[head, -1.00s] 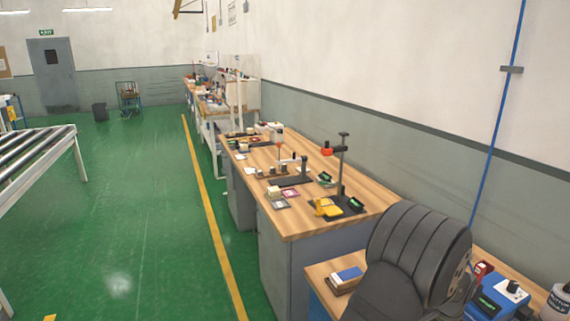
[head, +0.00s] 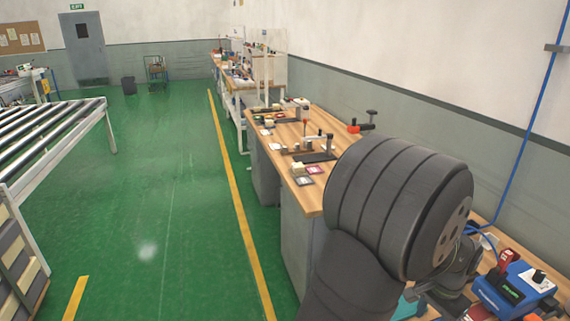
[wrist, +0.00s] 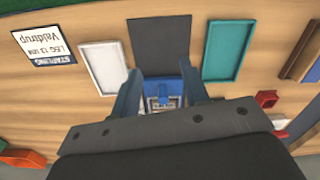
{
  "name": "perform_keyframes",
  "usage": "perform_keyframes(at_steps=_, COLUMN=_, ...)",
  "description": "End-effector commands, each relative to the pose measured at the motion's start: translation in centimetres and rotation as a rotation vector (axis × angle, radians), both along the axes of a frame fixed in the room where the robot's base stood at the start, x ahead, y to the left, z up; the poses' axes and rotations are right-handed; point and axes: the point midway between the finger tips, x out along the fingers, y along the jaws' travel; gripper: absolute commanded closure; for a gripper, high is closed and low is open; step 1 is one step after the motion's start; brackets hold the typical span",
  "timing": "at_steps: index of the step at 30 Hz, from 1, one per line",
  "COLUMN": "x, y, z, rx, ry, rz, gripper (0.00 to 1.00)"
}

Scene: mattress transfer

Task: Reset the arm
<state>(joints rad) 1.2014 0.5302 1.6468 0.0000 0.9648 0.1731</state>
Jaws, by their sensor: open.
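My gripper (wrist: 160,72) shows in the wrist view with its two blue fingers apart, pointing down over a wooden bench top. A blue object with a metallic part (wrist: 163,93) lies between and below the fingers; I see no finger closed on it. My dark, ribbed arm fills the lower right of the head view (head: 400,200), above the near bench. The gripper itself is hidden in that view.
Below my gripper are a white tray (wrist: 103,68), a dark mat (wrist: 160,40), a teal tray (wrist: 228,50), a printed label (wrist: 45,45) and a small red box (wrist: 267,98). A blue device (head: 515,290) stands right of my arm. Green floor (head: 170,220) is open left.

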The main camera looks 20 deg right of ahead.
Motion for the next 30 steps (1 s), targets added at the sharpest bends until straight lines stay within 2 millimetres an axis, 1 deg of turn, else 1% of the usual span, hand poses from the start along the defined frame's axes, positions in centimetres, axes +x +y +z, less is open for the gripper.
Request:
perform_keyframes(at_steps=1, x=0.0, y=-0.1, z=1.2, rx=-0.005, ry=-0.002, rz=0.000, gripper=0.59)
perform_keyframes(at_steps=13, x=0.0, y=-0.1, z=9.2, rx=-0.004, ry=-0.002, rz=0.000, gripper=0.59)
perform_keyframes(at_steps=14, x=0.0, y=-0.1, z=9.4, rx=-0.002, ry=0.000, rz=-0.011, gripper=0.59)
perform_keyframes(at_steps=15, x=0.0, y=-0.2, z=9.1, rx=0.001, ry=0.000, rz=-0.048, gripper=0.59)
perform_keyframes(at_steps=24, x=0.1, y=-1.0, z=9.0, rx=0.000, ry=0.000, rz=-0.277, gripper=0.59)
perform_keyframes(at_steps=30, x=0.1, y=-1.4, z=9.0, rx=0.000, ry=0.000, rz=-0.361, gripper=0.59)
